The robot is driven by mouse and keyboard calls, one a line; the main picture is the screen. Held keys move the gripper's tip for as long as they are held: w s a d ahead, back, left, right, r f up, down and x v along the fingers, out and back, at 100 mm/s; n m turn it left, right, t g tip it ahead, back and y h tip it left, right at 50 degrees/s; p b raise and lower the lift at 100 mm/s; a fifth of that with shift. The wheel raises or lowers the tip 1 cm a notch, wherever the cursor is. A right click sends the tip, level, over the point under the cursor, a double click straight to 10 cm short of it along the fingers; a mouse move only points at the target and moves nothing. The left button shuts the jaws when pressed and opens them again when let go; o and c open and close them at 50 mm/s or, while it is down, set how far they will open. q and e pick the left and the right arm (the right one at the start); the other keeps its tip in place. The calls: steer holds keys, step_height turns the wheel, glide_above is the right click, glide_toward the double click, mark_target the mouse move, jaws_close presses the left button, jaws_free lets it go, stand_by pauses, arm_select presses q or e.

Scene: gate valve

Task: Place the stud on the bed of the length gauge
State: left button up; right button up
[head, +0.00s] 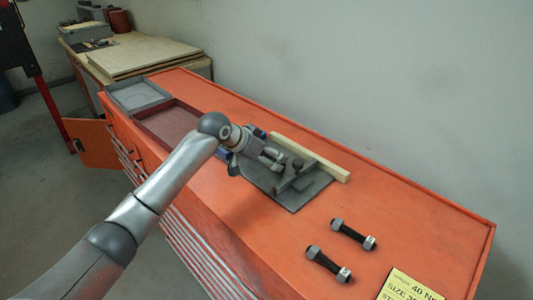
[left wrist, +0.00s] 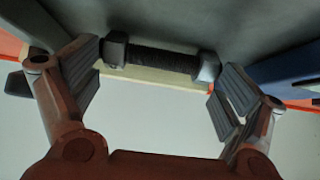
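The length gauge (head: 295,184) is a dark grey fixture on a flat grey plate (head: 292,205) on the orange cabinet top. My left gripper (head: 275,160) is over its far left part in the head view. In the left wrist view its two fingers are spread wide (left wrist: 155,85). A dark threaded stud (left wrist: 160,61) with a nut at each end lies crosswise between and just beyond the fingertips. I cannot tell whether the fingertips touch its ends or what it rests on. Two more studs with nuts (head: 353,234) (head: 328,264) lie at the right. My right gripper is out of view.
A pale wooden strip (head: 310,157) lies behind the gauge. A yellow note (head: 408,287) lies at the near right. A grey tray (head: 138,95) and a dark red tray (head: 172,124) are at the left. The cabinet top (head: 430,222) is clear at the far right.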

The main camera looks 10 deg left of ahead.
arm_select(q)
steer(key=shift+r, duration=0.15)
steer(key=shift+s+a+r, duration=0.15)
steer(key=shift+s+r, duration=0.05)
steer(key=b+v, duration=0.1)
steer(key=v, duration=1)
steer(key=shift+s+b, duration=0.2)
steer(key=shift+b, duration=0.1)
steer(key=shift+r, duration=0.1)
steer(key=shift+a, duration=0.1)
